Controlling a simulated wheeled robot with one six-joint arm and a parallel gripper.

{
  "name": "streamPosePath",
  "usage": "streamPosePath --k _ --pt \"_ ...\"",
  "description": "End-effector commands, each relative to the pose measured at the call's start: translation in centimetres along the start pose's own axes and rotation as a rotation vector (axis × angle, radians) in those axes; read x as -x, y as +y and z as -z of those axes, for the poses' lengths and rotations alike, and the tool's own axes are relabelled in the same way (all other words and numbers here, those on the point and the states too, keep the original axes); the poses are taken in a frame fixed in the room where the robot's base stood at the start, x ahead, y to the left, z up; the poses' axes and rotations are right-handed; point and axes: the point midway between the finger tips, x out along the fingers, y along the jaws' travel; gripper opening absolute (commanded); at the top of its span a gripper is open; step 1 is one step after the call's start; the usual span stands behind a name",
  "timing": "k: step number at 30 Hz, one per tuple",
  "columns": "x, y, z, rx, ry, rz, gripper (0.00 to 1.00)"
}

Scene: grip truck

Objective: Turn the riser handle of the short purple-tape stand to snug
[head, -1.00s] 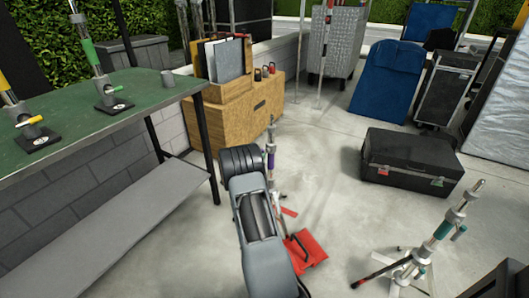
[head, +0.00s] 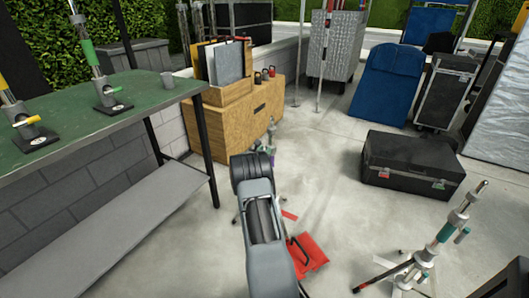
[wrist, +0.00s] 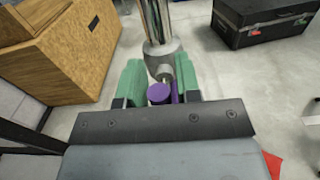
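The short purple-tape stand is mostly hidden behind my arm in the head view; its thin top (head: 271,130) shows above the wrist. In the wrist view, its chrome tube and grey collar (wrist: 161,57) stand just ahead of my gripper. The purple riser handle (wrist: 159,93) lies between the two green fingers of my gripper (wrist: 160,80). The fingers are apart, one on each side of the handle, with a visible gap at each side.
A red sandbag (head: 308,255) lies on the floor beside the stand. A teal-tape stand (head: 443,236) is at the right, near a black case (head: 410,165). A wooden box (head: 235,122) stands behind. A green-topped table (head: 150,100) at the left carries two more stands.

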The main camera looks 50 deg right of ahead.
Motion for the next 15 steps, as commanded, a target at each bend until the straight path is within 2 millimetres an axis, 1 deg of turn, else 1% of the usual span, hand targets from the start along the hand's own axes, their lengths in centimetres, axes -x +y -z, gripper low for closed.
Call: streamPosePath --k 1,9,12,15 --pt "0.01 0.0 -0.01 0.0 0.0 0.0 0.26" --pt "0.01 0.01 -0.01 0.0 0.0 0.0 0.01" --pt "-0.27 -0.08 0.0 0.0 0.0 0.0 0.0" --pt "-0.11 -0.05 -0.02 0.005 0.0 0.001 0.0"
